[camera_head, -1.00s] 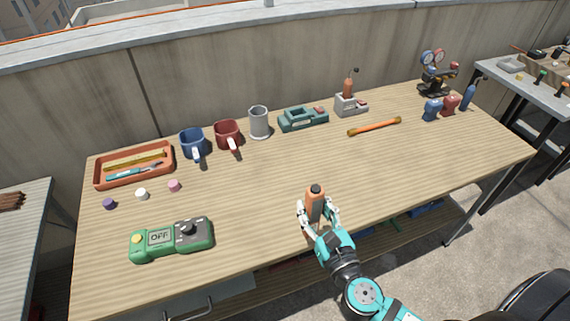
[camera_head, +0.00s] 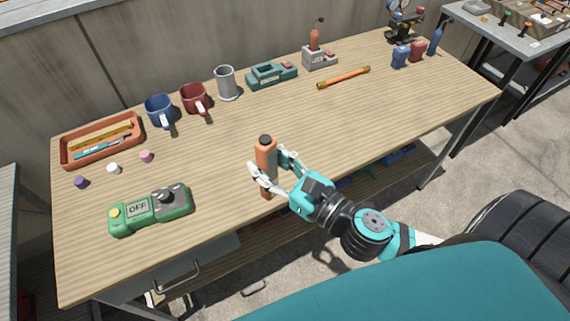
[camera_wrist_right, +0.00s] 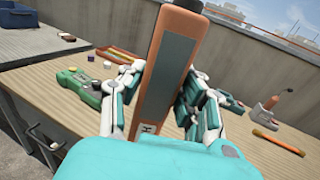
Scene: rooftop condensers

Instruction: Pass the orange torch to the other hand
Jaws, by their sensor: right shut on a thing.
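The orange torch (camera_head: 266,157) with a black top is upright in my right gripper (camera_head: 269,174), near the front edge of the workbench. My right gripper is shut on it, with a finger on each side of its body. In the right wrist view the torch (camera_wrist_right: 166,75) rises between the fingers of my right gripper (camera_wrist_right: 160,100), showing a dark grey panel and a small "H" label low down. Its top is cut off there. The torch appears held above the bench top. My left gripper is not in view.
A green device reading OFF (camera_head: 150,210) lies left of the torch. The bench's middle is clear.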

